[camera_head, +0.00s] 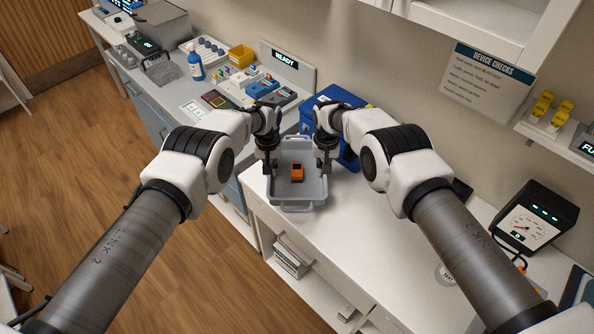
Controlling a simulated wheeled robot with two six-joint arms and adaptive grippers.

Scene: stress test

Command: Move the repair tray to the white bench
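The repair tray is a grey, open, shallow tray (311,188) with an orange device (297,172) with a dark screen lying in it. It is at the left end of the white bench (350,235); I cannot tell whether it rests on the top or is just above it. My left gripper (269,170) is at the tray's left side wall and my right gripper (322,170) is at its right side wall. Both point down. The fingertips are small and dark against the walls, so whether they pinch them is unclear.
A blue case (347,152) stands behind the tray, close to my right gripper. A counter with a blue bottle (195,66), a yellow bin (240,55) and devices lies to the left. A dial meter (533,222) is at the right. The bench middle is clear.

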